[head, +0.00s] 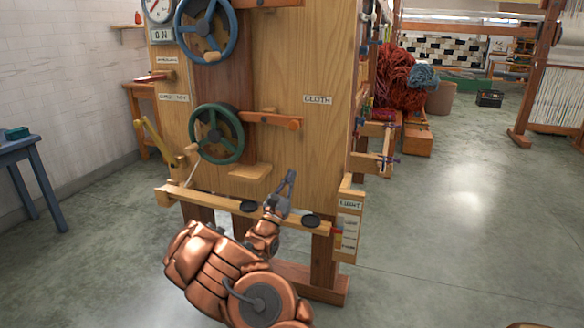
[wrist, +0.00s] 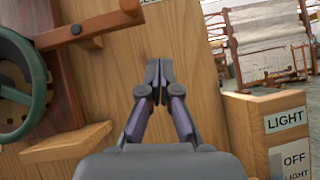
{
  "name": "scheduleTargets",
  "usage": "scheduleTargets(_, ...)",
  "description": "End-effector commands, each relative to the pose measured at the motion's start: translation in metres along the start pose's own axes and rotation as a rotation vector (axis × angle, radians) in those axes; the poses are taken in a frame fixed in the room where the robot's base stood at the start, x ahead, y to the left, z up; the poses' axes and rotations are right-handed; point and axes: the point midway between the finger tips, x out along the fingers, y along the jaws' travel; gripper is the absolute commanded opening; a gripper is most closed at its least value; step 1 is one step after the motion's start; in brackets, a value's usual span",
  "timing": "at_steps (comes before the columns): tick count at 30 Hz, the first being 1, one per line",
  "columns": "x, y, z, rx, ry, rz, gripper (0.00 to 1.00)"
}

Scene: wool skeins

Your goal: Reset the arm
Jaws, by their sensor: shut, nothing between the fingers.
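My copper-coloured arm reaches up from the bottom of the head view to my gripper (head: 290,179). The gripper is shut and empty in front of the wooden panel (head: 318,140), below the CLOTH label. In the wrist view the fingertips (wrist: 159,68) meet and point at the plain wood, with nothing between them. Whether they touch the panel I cannot tell.
A green handwheel (head: 217,133) and a wooden lever (head: 272,121) are left of and above my gripper. A small ledge (head: 250,171) and a low rail (head: 232,206) are close by. A LIGHT box (head: 347,222) stands right. Open floor (head: 450,240) lies further right.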

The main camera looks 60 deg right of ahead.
Motion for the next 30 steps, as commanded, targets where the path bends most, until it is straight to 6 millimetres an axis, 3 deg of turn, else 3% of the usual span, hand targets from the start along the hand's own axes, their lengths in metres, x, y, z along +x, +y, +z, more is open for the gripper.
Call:
scheduleTargets(23, -0.006, -0.001, 0.001, 0.001, -0.001, -0.001, 0.00)
scheduleTargets(26, 0.000, -0.001, 0.015, 0.004, -0.013, -0.020, 0.00)
scheduleTargets(29, 0.014, -0.004, 0.049, 0.015, -0.046, -0.077, 0.00)
scheduleTargets(30, 0.021, -0.007, 0.068, 0.024, -0.064, -0.112, 0.00)
